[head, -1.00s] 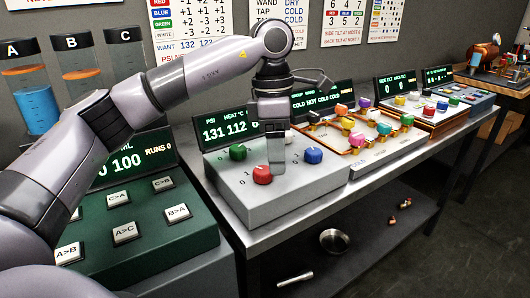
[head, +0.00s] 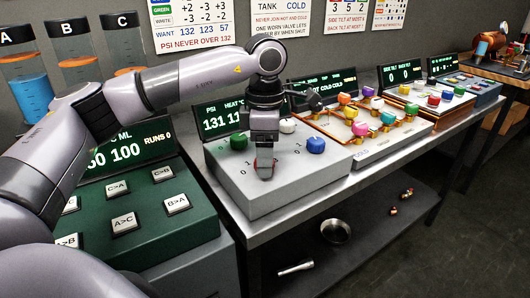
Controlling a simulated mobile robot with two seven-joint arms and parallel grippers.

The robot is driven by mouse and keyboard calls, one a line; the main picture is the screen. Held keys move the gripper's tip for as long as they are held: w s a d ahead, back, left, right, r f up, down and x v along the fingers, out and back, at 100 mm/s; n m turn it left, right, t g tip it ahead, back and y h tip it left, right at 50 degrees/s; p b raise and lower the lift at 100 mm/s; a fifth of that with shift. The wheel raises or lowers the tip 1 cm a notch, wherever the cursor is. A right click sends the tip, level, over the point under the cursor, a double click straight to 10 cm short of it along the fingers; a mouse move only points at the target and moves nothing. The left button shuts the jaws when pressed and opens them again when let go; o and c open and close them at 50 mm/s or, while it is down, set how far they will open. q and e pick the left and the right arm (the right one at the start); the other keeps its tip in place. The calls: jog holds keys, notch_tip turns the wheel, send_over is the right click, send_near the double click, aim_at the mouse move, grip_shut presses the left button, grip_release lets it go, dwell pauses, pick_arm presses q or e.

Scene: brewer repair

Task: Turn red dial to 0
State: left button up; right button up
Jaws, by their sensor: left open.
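The red dial (head: 257,163) sits on the sloped top of a light grey box at the middle of the head view, largely hidden by my gripper. Marks 0 and 1 are printed to its left. My left gripper (head: 265,167) points down over the red dial, its jaws open around it. I cannot tell whether the fingers touch it. The dial's pointer is hidden. My right gripper is not in view.
The same box (head: 290,195) carries a green dial (head: 239,141), a white dial (head: 288,125) and a blue dial (head: 316,145) close by. Behind is a partly covered PSI and HEAT display (head: 215,120). A green button console (head: 145,225) stands left.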

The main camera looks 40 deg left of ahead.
pick_arm(q)
jog(key=shift+c, duration=0.3)
jog(key=c, duration=1)
jog(key=shift+n, duration=0.4)
jog(key=n, duration=0.3)
jog(key=shift+n, duration=0.3)
jog(key=shift+w+a+r+n+p, duration=0.1)
jog(key=shift+n+p, duration=0.35)
jog(key=shift+n, duration=1.75)
jog(key=o, duration=1.1)
jog(key=shift+c, duration=0.2)
